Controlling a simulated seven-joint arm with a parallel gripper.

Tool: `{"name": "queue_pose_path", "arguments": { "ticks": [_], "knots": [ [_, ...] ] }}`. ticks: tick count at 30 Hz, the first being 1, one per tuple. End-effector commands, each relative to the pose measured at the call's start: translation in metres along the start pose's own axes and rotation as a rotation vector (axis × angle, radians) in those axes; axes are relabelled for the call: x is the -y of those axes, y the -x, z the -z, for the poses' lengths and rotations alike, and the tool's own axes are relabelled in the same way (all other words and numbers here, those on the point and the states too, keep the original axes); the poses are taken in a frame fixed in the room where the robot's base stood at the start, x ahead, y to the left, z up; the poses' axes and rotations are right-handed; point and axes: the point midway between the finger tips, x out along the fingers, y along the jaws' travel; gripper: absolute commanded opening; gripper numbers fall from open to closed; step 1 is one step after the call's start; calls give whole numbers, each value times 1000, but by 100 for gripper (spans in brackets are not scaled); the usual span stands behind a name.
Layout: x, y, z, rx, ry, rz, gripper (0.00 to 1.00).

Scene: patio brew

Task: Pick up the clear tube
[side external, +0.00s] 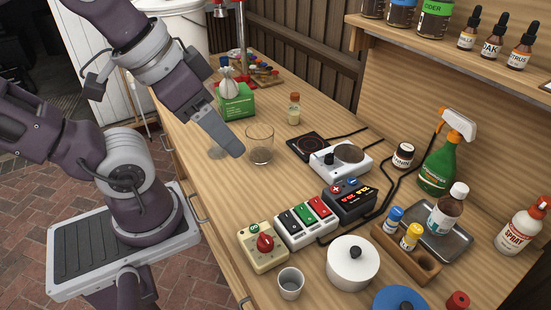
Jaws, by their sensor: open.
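A clear, open-topped glass cylinder (260,147) stands upright on the wooden counter, just right of my gripper's tip. Another clear object (216,152) shows partly at the left of my gripper, mostly hidden behind it; its shape is hard to tell. I cannot tell for sure which of these is the clear tube. My gripper (236,150) is open and points down to the right between them. I see it edge-on, so the space between its fingers is hidden. Nothing is seen held in it.
A green box with a white bag (237,104) and a small corked bottle (293,110) stand behind. Bare counter (235,195) lies in front.

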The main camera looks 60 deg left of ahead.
Motion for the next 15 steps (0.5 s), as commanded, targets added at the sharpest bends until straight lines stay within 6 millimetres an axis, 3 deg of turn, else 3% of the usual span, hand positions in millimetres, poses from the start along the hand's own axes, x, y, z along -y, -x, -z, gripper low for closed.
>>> {"name": "queue_pose_path", "arguments": {
  "ticks": [9,11,14,15],
  "knots": [
    [0,2,2,0,0,1,55],
    [0,10,8,-3,0,1,55],
    [0,42,25,-7,0,1,55],
    [13,38,24,49,-61,52,55]
  ]
}}
